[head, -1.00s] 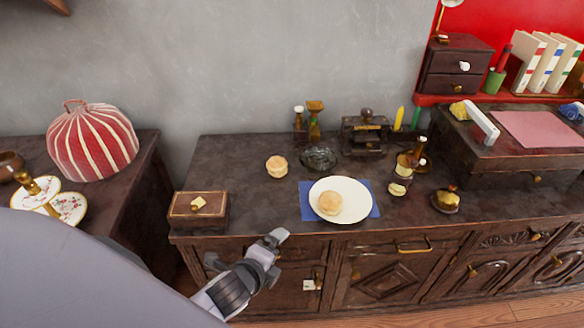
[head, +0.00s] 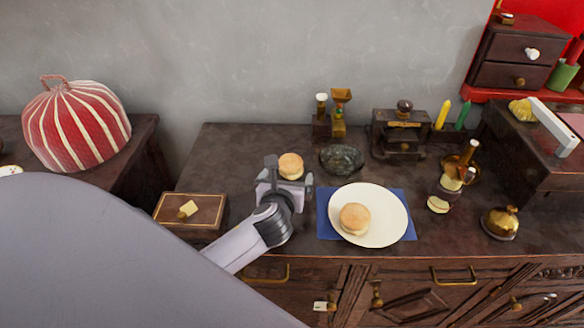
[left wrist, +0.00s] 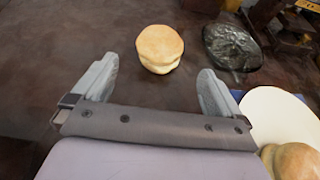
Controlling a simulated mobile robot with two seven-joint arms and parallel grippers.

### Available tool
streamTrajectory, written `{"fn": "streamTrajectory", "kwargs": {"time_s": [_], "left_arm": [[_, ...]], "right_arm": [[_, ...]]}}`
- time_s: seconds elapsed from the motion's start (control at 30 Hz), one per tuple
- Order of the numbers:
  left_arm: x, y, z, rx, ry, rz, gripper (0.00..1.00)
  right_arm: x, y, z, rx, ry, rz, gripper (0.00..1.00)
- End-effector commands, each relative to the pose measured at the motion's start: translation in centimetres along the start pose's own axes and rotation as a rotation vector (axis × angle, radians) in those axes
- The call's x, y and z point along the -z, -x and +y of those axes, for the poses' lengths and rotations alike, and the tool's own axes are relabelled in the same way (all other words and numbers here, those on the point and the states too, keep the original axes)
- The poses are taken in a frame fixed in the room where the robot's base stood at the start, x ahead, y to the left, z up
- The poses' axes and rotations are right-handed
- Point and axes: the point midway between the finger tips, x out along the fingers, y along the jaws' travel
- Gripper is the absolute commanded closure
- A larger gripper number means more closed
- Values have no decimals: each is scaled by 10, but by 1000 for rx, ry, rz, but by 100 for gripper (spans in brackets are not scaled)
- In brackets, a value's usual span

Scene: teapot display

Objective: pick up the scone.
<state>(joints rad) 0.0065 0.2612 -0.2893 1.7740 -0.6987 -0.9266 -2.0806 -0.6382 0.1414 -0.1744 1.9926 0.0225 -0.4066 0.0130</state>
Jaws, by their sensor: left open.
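One round, golden scone (head: 291,166) lies on the bare dark counter, just beyond my left gripper (head: 287,173). In the left wrist view this scone (left wrist: 160,48) sits ahead of the open, empty fingers (left wrist: 158,82), roughly centred between them and apart from both. A second scone (head: 355,218) lies on a white plate (head: 388,222), to the right of my left gripper. It is partly cut off at the lower right in the left wrist view (left wrist: 295,160). My right gripper is not in view.
A dark stone-like dish (head: 342,159) stands right of the counter scone. A blue mat (head: 325,226) lies under the plate. A wooden box (head: 205,207) stands at the left front. Grinders (head: 330,120) and a dark wooden item (head: 400,135) stand behind.

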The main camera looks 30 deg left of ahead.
Motion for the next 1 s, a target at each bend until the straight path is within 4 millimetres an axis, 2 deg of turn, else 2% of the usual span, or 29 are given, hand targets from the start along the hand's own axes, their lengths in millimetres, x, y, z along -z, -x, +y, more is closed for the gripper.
{"fn": "streamTrajectory", "kwargs": {"time_s": [0.27, 0.53, 0.67, 0.9, 0.97, 1.0], "left_arm": [[0, -26, 0, -1, 4, 1, 0], [0, -61, 0, -1, 3, 1, 0], [-1, -68, 0, 1, 3, 2, 0], [-2, -69, 0, 1, 3, 2, 0], [-2, -68, 0, 1, 3, 2, 20], [-2, -68, 0, 1, 3, 2, 33]], "right_arm": [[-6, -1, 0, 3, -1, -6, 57], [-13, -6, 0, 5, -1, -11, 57], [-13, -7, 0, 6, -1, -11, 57], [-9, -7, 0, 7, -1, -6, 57], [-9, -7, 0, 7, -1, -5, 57], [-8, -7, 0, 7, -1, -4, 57]]}}
